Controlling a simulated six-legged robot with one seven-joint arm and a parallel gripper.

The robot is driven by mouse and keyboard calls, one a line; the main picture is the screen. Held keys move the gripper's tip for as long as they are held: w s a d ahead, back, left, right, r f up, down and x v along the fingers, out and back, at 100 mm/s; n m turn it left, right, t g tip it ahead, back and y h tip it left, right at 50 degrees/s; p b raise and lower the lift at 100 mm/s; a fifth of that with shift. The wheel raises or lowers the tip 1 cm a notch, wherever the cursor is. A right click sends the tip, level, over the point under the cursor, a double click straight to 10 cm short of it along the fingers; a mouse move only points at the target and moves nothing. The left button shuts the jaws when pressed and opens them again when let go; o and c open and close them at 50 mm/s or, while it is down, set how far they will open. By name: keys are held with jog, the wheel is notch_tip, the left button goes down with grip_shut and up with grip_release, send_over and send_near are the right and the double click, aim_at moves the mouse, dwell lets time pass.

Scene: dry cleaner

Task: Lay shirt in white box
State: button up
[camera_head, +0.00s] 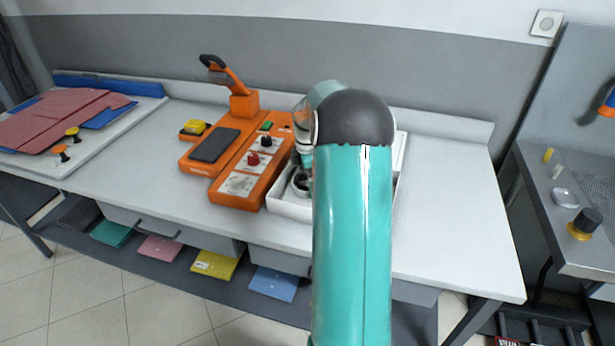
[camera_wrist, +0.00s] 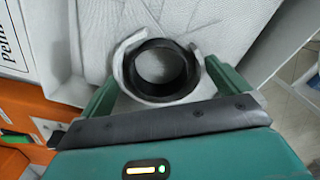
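The white box (camera_head: 287,208) stands on the table right of the orange press, partly hidden behind my arm. In the wrist view, pale fabric that looks like the folded shirt (camera_wrist: 190,18) lies within the box's white walls. A round white collar with a dark inner ring (camera_wrist: 162,72) stands up from it; part of this ring also shows in the head view (camera_head: 300,183). My gripper (camera_wrist: 165,85) has one green finger at each side of the collar. I cannot tell whether the fingers press on it. My arm hides most of the gripper in the head view.
The orange press (camera_head: 237,172) with a raised handle stands close left of the box. A board (camera_head: 68,152) with red and blue folded cloth lies far left. The white table (camera_head: 455,220) is clear at right. Coloured packets (camera_head: 213,264) lie on the lower shelf.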

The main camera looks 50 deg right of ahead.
notch_tip(320, 180, up, 12)
jog(key=shift+r, duration=0.15)
dwell(0.5)
jog(key=s+a+r+m+t+h, duration=0.15)
jog(key=a+r, duration=0.35)
jog(key=a, duration=0.7)
jog(key=s+a+r+m+t, duration=0.1)
jog(key=s+a+r+m, duration=0.2)
jog(key=a, duration=0.8)
jog(key=s+a+f+m+t+y, duration=0.1)
jog(key=s+a+m, duration=0.6)
jog(key=s+a, duration=0.7)
jog(key=a+f+t, duration=0.1)
jog(key=a+t, duration=0.1)
jog(key=a, duration=0.1)
jog(key=shift+f, duration=0.15)
jog(key=shift+y, duration=0.25)
